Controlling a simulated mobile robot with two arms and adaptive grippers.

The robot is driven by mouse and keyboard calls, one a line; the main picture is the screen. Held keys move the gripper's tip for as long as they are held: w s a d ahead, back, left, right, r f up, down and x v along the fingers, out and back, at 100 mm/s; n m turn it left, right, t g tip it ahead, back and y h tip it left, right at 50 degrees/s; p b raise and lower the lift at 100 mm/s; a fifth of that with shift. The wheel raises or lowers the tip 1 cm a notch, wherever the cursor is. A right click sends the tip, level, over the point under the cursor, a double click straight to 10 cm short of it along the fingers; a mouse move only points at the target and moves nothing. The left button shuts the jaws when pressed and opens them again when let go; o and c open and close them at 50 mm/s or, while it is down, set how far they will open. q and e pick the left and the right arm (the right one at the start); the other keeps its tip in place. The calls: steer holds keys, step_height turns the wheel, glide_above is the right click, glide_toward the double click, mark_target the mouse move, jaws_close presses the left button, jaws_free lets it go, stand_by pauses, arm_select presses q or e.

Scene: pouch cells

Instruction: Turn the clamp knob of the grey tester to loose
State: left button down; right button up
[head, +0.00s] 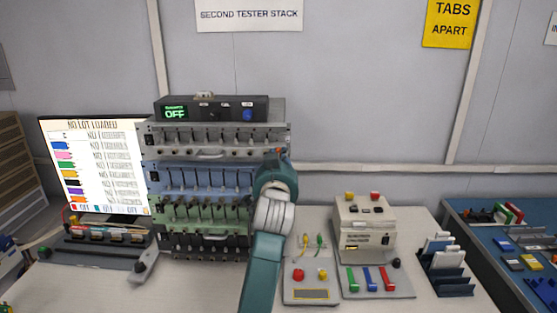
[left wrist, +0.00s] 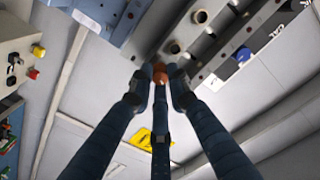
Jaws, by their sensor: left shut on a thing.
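The grey tester (head: 220,141) is the upper rack unit of a stack, with a row of dark clamps across its front. A small orange-red knob shows at its right end; in the left wrist view the orange knob (left wrist: 160,76) sits between my finger tips. My left gripper (head: 280,160) is at that right end, with its fingers mostly hidden behind my wrist in the head view. In the left wrist view my left gripper (left wrist: 160,84) is shut around the knob. The knob's setting cannot be read. My right gripper is not in view.
Below stand a blue tester (head: 200,178) and a green tester (head: 205,213). A black box (head: 225,109) reading OFF sits on top. A lit screen (head: 95,160) stands left. A red-button box (head: 310,285) and a beige device (head: 365,230) stand right of my arm.

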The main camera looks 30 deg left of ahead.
arm_select(q)
steer(key=shift+f+n, duration=0.15)
steer(key=shift+n, duration=0.95)
steer(key=c, duration=1.6)
jaws_free()
steer(key=shift+c, duration=0.2)
step_height(320, 180, up, 10)
